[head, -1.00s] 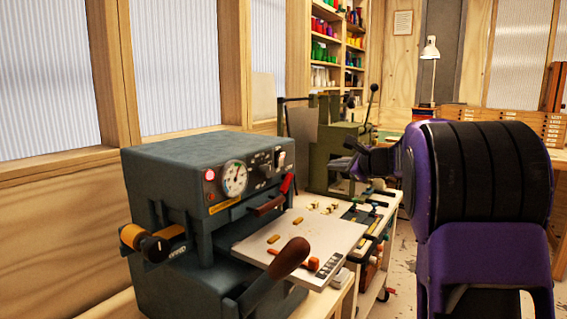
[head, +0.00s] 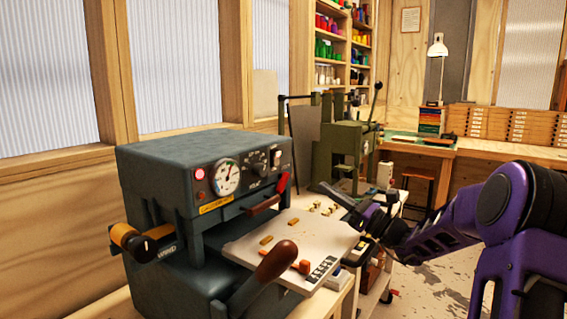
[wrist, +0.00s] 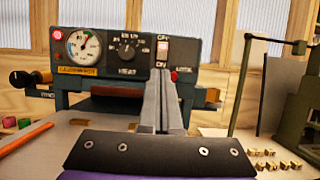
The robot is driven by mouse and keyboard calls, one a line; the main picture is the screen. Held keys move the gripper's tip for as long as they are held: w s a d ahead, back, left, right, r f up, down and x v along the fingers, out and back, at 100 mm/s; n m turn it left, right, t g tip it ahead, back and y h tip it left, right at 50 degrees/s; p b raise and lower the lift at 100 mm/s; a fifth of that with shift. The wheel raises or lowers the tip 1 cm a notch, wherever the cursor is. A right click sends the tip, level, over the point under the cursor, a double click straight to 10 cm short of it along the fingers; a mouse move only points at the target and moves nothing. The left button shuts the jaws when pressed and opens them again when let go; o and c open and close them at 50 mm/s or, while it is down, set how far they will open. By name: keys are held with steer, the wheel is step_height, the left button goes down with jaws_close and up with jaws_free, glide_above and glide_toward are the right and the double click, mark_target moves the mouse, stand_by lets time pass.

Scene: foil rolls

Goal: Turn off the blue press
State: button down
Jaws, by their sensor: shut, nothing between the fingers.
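The blue press (head: 160,165) is a dark blue-grey machine on the bench at left. Its front panel has a dial gauge, a heat knob (wrist: 127,48) and a glowing red lamp (head: 200,174). The lamp also glows in the wrist view (wrist: 57,35). A pale rocker switch (wrist: 162,51) sits at the panel's right, with lettering above and below; it also shows in the head view (head: 277,158). I cannot tell which side is pressed. My gripper (wrist: 161,76) is shut and empty. It points at the panel, its tips just below the switch in the wrist view, apparently apart from the press.
A brown-handled lever (head: 275,262) juts from the press front, with a red handle (head: 282,182) near its right edge. A green press (head: 340,150) stands behind. Open floor lies at right.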

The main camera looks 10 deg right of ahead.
mark_target(277, 155)
stand_by(0.3)
steer(key=x, duration=1.4)
steer(key=p, duration=0.1)
steer(key=r+p, duration=0.1)
steer(key=shift+w+a+r+g+h+p, duration=0.1)
steer(key=shift+a+r+g+h+p, duration=0.05)
steer(key=shift+r+g+h+p, duration=0.2)
steer(key=shift+f+b, duration=0.35)
steer(key=shift+f, duration=0.2)
